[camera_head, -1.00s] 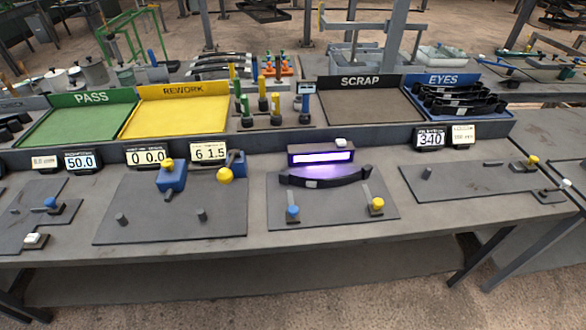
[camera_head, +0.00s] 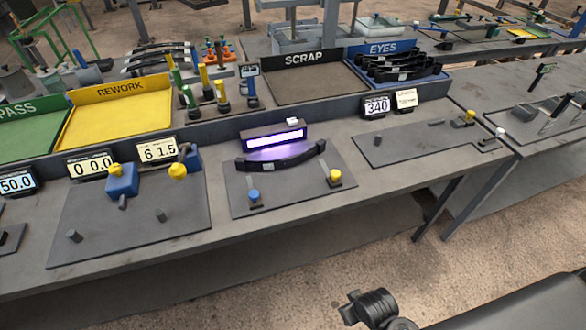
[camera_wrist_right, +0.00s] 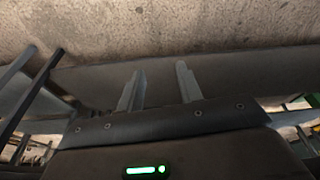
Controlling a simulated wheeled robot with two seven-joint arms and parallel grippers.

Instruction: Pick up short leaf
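A dark curved leaf (camera_head: 298,161) with a pale band at its middle lies across the fixture plate (camera_head: 315,190), just in front of the purple-lit lamp box (camera_head: 275,139). Several dark leaves (camera_head: 403,66) lie in the blue EYES tray (camera_head: 352,52) at the back right. Several more leaves (camera_head: 158,58) rest on a rack at the back left. I cannot tell which one is the short leaf. My right gripper (camera_wrist_right: 160,68) shows in the right wrist view with its two fingers apart and nothing between them. My left gripper is not in view.
The SCRAP tray (camera_head: 310,82) is empty, and so is the yellow REWORK tray (camera_head: 110,118). Upright coloured pegs (camera_head: 205,85) stand between them. A blue-block fixture (camera_head: 122,180) is on the left; another plate (camera_head: 420,142) is on the right. Part of my arm shows at lower right.

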